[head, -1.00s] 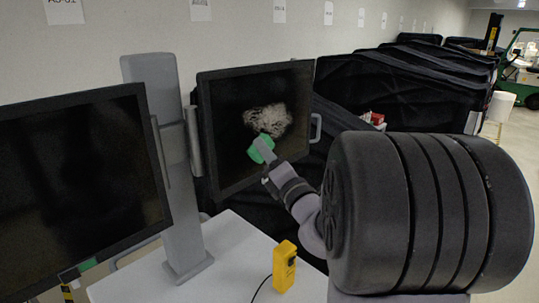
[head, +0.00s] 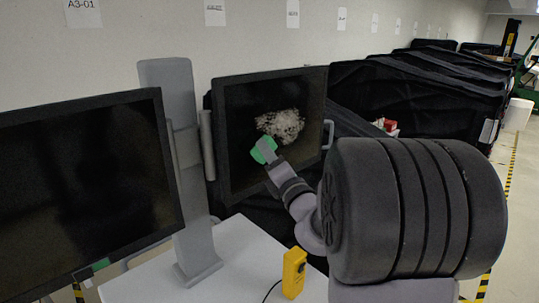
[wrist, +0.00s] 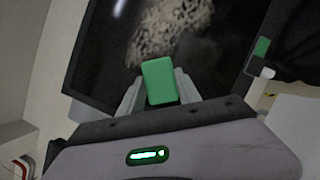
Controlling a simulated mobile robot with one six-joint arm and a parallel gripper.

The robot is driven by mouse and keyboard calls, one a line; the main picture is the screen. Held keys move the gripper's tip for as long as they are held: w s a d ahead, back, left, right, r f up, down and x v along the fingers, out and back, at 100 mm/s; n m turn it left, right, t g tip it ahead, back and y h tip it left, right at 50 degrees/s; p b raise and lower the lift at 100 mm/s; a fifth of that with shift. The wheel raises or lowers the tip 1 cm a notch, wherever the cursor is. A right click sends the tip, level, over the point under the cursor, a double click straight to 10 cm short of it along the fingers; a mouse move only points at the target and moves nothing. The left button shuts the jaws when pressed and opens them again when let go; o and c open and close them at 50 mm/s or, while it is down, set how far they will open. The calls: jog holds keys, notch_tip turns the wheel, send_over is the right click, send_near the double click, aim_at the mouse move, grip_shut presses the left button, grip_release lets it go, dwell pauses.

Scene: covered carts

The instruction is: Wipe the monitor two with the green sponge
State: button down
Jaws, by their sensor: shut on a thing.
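The right-hand monitor (head: 235,170) has a dark screen with a whitish speckled smudge (head: 282,125) near its middle. The smudge also shows at the top of the wrist view (wrist: 175,30). My gripper (head: 270,160) is shut on the green sponge (head: 263,149). In the wrist view the sponge (wrist: 158,82) stands upright between the fingers of my gripper (wrist: 158,95). The sponge is in front of the screen, just below and left of the smudge; I cannot tell if it touches the glass. A second monitor (head: 80,190) with a dark, unmarked-looking screen stands at the left.
A grey post (head: 190,200) stands between the monitors on a white tabletop (head: 235,265). A yellow device (head: 294,272) with a black cable sits at its front. Black-covered carts (head: 420,95) line the wall behind. Floor with yellow-black tape lies at the right.

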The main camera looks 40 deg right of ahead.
jog(key=shift+w+a+p, duration=0.1)
jog(key=shift+w+p, duration=0.2)
jog(key=shift+w, duration=0.6)
